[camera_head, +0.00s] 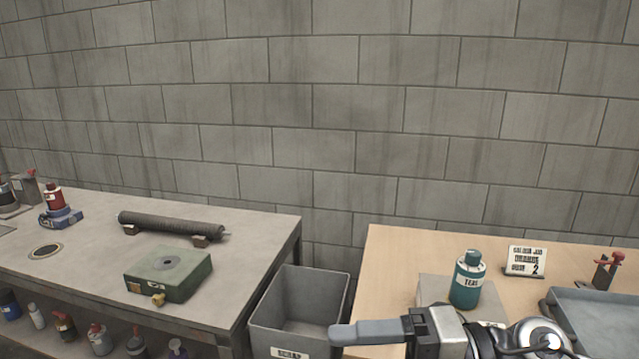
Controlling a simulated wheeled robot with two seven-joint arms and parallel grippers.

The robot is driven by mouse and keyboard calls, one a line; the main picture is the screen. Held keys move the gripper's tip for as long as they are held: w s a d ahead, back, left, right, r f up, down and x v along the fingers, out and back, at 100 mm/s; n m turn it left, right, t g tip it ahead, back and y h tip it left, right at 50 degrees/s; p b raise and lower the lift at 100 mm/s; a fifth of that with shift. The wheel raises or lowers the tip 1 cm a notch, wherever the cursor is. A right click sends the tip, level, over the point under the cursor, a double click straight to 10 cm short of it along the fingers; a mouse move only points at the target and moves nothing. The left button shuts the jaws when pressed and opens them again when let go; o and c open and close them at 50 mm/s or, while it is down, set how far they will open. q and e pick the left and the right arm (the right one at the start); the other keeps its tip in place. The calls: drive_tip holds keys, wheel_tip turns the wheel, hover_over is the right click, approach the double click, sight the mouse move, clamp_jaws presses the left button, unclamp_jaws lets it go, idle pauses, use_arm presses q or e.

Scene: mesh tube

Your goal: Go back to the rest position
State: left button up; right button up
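One gripper (370,332) shows at the bottom of the head view, with its arm coming in from the right, so it is my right gripper. It is over the front edge of the wooden table, to the right of the grey bin and in front of the teal bottle. Its fingers point left and look like one grey bar, so I cannot tell whether they are apart or closed. No object is visible in it. My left gripper is not in view.
A grey bin (272,322) stands between the grey table (90,222) and wooden table (390,262). The grey table holds a dark mesh tube (172,225) and green box (170,272). The wooden table holds a teal bottle (467,280), a sign (525,260) and a tray (605,315).

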drive_tip(key=w+d+f+m+t+h, duration=0.2)
drive_tip(key=d+f+m+t+h, duration=0.35)
drive_tip(key=m, duration=0.75)
drive_tip(key=w+d+f+m+t+h, duration=0.25)
drive_tip(key=f+m+t, duration=0.35)
drive_tip(key=m+t, duration=0.6)
drive_tip(key=s+d+f+m+g+h, duration=0.1)
drive_tip(key=s+f+m+g+h, duration=0.2)
drive_tip(key=f, duration=0.6)
drive_tip(key=s+d+f+m+g+h, duration=0.1)
drive_tip(key=s+f+m+g+h, duration=0.2)
drive_tip(key=s+f+m+g, duration=0.2)
drive_tip(key=s+f, duration=0.3)
drive_tip(key=f, duration=0.1)
drive_tip(key=shift+s+d+m, duration=0.15)
drive_tip(key=shift+d+m, duration=0.05)
drive_tip(key=shift+m, duration=0.1)
